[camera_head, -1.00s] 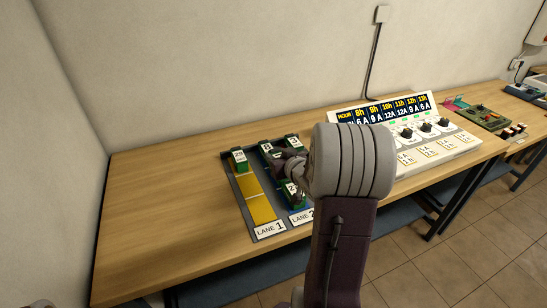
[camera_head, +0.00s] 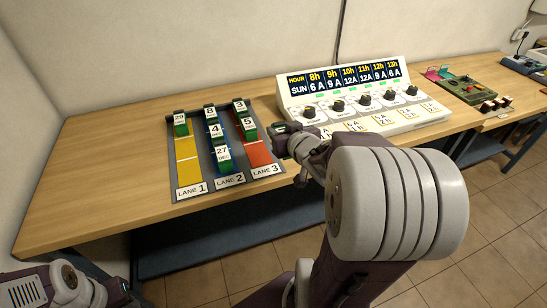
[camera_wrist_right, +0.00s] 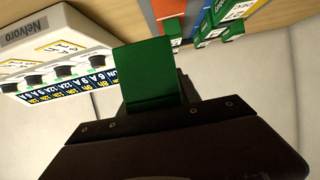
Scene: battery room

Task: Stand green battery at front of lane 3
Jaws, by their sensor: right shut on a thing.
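My right gripper (camera_head: 290,142) is shut on a green battery (camera_head: 278,138), held just right of lane 3. In the right wrist view the battery (camera_wrist_right: 150,72) is a plain green block between the jaws; its label is not readable. Lane 3 (camera_head: 261,155) is the red lane at the rack's right. Two green batteries with white labels, 3 (camera_head: 239,106) and 5 (camera_head: 248,128), stand in its back part. Its front part is bare red down to the LANE 3 label (camera_head: 266,170). My left gripper is not in view; only part of that arm shows at bottom left.
Lane 2 (camera_head: 229,181) holds green batteries labelled 8, 4 and 27. Yellow lane 1 (camera_head: 189,172) holds one labelled 29 at the back. A white charger panel with knobs (camera_head: 400,118) stands right of the rack. Wooden table (camera_head: 90,185) left of the rack is clear.

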